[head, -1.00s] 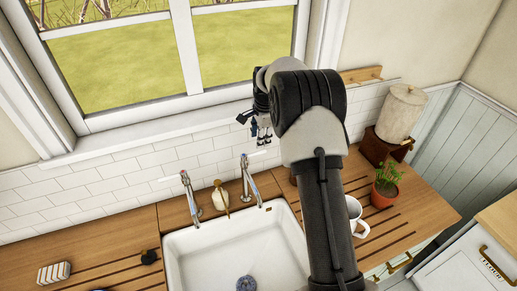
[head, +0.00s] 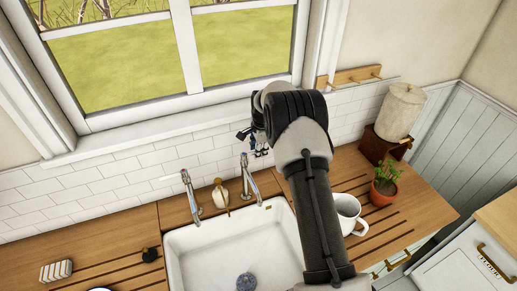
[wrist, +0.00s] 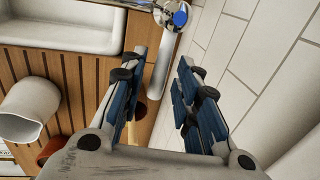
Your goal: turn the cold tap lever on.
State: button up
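The cold tap (head: 249,180) is the right one of two chrome taps behind the sink. In the wrist view its blue-marked cap (wrist: 180,17) is at the top, and its white lever (wrist: 167,62) runs down from it towards my gripper. My gripper (head: 259,149) is at the right of this tap's top in the head view. In the wrist view my gripper (wrist: 166,58) is open, with blue finger pads either side of the lever's line. I cannot tell whether the lever is between the fingers in depth or touching them.
The other tap (head: 191,193) and a soap bottle (head: 220,194) stand to the left. The white sink (head: 215,245) is in front. The tiled wall (wrist: 268,65) is close beside my gripper.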

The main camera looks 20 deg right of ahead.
grip_shut()
dwell(0.3)
jog(key=shift+s+a+m+h+b, duration=0.25)
jog(key=shift+s+m+b, duration=0.35)
jog(key=shift+m+b, duration=0.45)
jog(key=shift+s+a+m+h+b, duration=0.1)
jog(key=shift+s+m+h+b, duration=0.15)
jog(key=shift+s+m+b, duration=0.75)
jog(key=shift+w+m+p, duration=0.35)
jog(key=shift+w, duration=0.1)
jog(key=shift+o, duration=1.2)
grip_release()
jog(key=shift+r, duration=0.1)
jog(key=v, duration=1.2)
